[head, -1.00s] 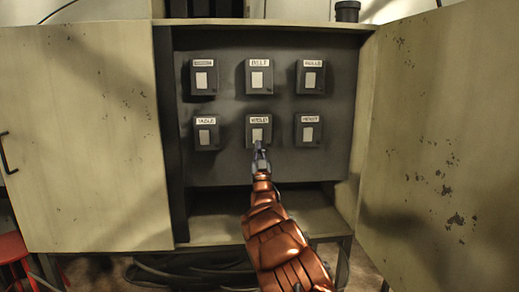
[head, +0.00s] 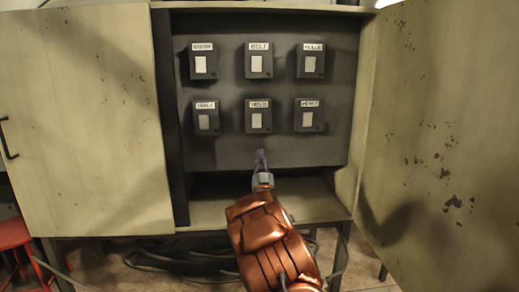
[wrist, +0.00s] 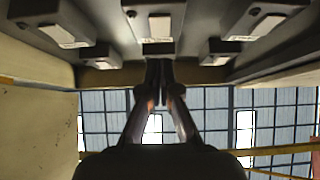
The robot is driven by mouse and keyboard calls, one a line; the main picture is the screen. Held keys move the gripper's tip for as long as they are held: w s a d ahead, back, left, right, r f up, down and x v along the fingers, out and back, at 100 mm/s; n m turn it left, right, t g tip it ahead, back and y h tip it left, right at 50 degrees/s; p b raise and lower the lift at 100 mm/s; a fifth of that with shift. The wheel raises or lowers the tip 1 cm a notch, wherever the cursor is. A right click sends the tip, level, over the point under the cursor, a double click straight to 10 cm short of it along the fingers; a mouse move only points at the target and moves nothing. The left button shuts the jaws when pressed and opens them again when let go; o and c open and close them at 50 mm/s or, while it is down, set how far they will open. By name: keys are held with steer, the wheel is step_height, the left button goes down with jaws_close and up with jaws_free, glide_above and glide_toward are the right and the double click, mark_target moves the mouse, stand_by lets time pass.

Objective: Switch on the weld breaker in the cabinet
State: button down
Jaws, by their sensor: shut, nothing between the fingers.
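The weld breaker (head: 257,116) is the dark box labelled WELD in the middle of the lower row, with a pale rocker plate on its front. Whether it is on or off cannot be told. In the wrist view the near middle box (wrist: 155,22) appears to be this breaker, seen from below. My gripper (head: 260,155) is shut and empty, apart from the breaker and just below it in the head view. Its fingertips (wrist: 160,68) are together in the wrist view. The open cabinet (head: 160,130) holds the breaker panel (head: 225,155).
Breakers flank it: TABLE (head: 206,117) at left and another (head: 309,116) at right, with BELT (head: 258,60) above. The open right door (head: 425,130) and pale left panel (head: 80,130) border the opening. A red stool (head: 14,236) stands lower left.

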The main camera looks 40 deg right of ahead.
steer(key=shift+v, duration=0.9)
steer(key=shift+w, duration=0.15)
